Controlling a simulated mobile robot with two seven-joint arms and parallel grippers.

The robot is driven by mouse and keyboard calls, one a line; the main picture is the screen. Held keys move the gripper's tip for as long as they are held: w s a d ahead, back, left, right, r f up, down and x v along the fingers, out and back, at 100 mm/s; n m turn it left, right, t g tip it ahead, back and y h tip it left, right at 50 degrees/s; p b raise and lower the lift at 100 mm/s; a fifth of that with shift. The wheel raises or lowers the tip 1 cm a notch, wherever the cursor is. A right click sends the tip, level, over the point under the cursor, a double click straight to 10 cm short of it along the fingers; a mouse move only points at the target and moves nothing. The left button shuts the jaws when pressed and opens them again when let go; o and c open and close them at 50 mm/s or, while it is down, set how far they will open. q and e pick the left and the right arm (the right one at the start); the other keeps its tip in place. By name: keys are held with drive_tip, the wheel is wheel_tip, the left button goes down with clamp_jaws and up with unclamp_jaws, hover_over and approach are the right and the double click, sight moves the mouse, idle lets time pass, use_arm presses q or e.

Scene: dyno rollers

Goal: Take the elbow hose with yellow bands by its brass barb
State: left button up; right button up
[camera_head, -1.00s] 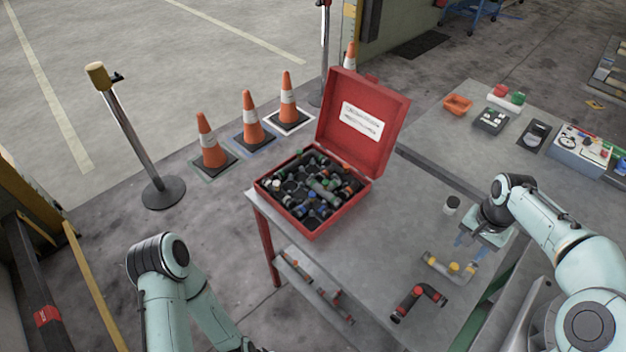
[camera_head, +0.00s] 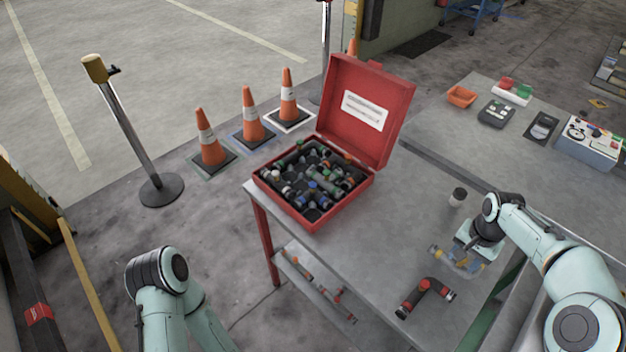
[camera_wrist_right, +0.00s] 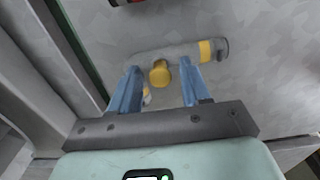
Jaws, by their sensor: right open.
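The elbow hose with yellow bands (camera_head: 436,250) lies on the grey bench, partly hidden by my right gripper in the head view. In the right wrist view the hose (camera_wrist_right: 207,50) looks pale, with a yellow band near its dark right end. A round yellow part (camera_wrist_right: 160,73) shows between my fingers; I cannot tell if this is the brass barb. My right gripper (camera_wrist_right: 161,70) is open, its blue fingers on either side of that part. It also shows in the head view (camera_head: 461,261), low over the hose. My left gripper is out of view.
A hose with red bands (camera_head: 425,297) lies nearer the front edge. An open red case (camera_head: 352,212) of fittings stands at the bench's left. The bench middle (camera_head: 395,225) is clear.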

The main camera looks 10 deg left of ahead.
clamp_jaws()
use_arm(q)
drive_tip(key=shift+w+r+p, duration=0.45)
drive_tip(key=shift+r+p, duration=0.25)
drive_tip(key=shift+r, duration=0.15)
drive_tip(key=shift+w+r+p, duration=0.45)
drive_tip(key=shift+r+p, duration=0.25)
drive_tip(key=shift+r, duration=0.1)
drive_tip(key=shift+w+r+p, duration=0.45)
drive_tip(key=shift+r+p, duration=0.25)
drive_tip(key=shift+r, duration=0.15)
use_arm(e)
drive_tip(key=shift+w+r, duration=0.1)
drive_tip(key=shift+r, duration=3.45)
